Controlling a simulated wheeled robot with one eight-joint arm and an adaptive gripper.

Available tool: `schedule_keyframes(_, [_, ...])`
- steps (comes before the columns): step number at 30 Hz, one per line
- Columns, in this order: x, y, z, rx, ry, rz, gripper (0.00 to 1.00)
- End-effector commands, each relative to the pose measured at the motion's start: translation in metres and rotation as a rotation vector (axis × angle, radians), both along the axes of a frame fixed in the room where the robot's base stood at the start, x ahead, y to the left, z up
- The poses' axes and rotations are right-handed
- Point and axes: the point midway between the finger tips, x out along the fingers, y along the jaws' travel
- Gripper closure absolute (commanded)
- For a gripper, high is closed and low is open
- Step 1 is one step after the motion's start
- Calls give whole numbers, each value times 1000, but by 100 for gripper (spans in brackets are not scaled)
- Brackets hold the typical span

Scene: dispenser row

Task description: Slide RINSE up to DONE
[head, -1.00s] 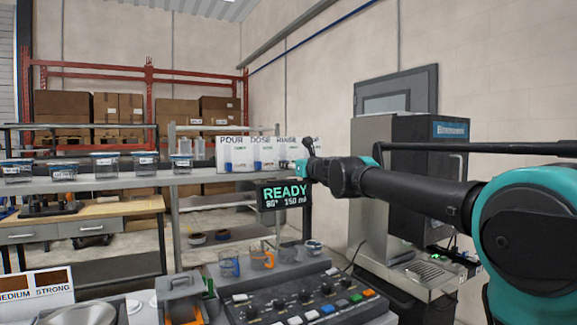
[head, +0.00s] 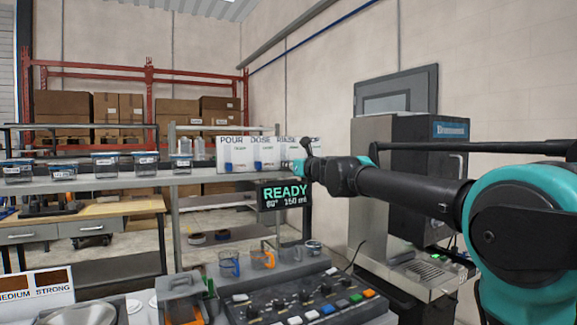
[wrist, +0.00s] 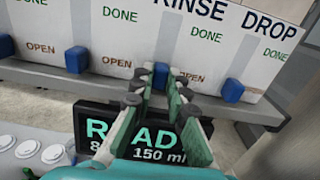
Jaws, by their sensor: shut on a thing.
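The RINSE panel (wrist: 208,55) is a white board with green DONE above brown OPEN. Its blue slider (wrist: 160,72) is at the panel's left side, low, about level with OPEN. My gripper (wrist: 159,84) has its two fingers on either side of this slider and is shut on it. The fingers hide part of the slider and the lower panel edge. In the head view my gripper (head: 305,156) is at the right part of the panel row and covers part of the RINSE panel (head: 287,153).
The DOSE slider (wrist: 76,60) is to the left and the DROP slider (wrist: 232,90) close to the right, both low. A READY display (head: 285,195) hangs below the shelf. A button console (head: 305,305) and cups (head: 262,259) lie below.

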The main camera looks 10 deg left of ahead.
Motion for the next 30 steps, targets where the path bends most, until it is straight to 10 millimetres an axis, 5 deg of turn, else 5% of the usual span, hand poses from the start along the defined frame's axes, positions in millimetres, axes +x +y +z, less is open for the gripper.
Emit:
schedule_keyframes(5, [0,0,3,0,0,0,100])
schedule_keyframes(16, [0,0,56,-1,1,0,100])
schedule_keyframes(26, [0,0,61,1,1,0,100])
schedule_keyframes(27, [0,0,61,1,1,0,83])
schedule_keyframes(30, [0,0,60,1,1,0,71])
